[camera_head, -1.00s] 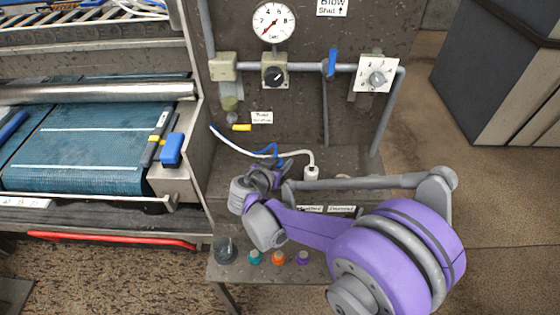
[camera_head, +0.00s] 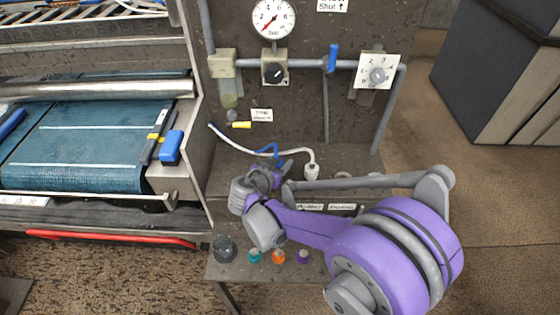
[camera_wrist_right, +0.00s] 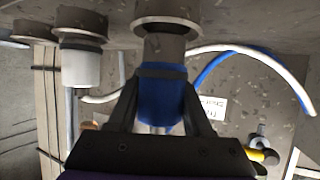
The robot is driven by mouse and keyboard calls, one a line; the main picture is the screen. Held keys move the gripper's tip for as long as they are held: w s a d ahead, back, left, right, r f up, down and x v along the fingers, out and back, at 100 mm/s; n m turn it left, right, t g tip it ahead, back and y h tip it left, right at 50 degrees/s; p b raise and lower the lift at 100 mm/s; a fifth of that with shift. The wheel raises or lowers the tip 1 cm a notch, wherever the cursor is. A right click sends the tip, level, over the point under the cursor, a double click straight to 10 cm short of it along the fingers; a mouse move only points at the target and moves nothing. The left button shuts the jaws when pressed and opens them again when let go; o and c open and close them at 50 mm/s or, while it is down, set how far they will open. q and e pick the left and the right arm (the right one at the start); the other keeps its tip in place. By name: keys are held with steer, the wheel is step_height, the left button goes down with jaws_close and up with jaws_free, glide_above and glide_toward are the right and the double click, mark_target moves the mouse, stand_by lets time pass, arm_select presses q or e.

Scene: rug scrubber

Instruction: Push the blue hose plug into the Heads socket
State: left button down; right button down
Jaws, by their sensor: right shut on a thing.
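My right gripper (camera_head: 268,180) is at the bench below the panel, with the purple arm reaching in from the lower right. In the right wrist view the gripper (camera_wrist_right: 158,88) is shut on the blue hose plug (camera_wrist_right: 160,92), one finger on each side. The plug's end lines up with a round metal socket (camera_wrist_right: 167,18); a short metal nose shows between them, and I cannot tell how deep it sits. Its blue hose (camera_head: 266,152) shows in the head view. The socket labels (camera_head: 311,206) are too blurred to read surely. My left gripper is not in view.
A white plug (camera_wrist_right: 82,62) sits at a neighbouring socket, and shows in the head view too (camera_head: 311,172). A gauge (camera_head: 273,17), pipes and a blue-handled valve (camera_head: 333,58) are on the panel behind. Small coloured caps (camera_head: 278,257) line the bench's front.

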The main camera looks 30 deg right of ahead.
steer(key=shift+f+b, duration=0.65)
steer(key=shift+f, duration=0.35)
steer(key=shift+c, duration=1.2)
jaws_free()
steer(key=p+v, duration=0.1)
steer(key=v, duration=1)
steer(key=shift+d, duration=0.1)
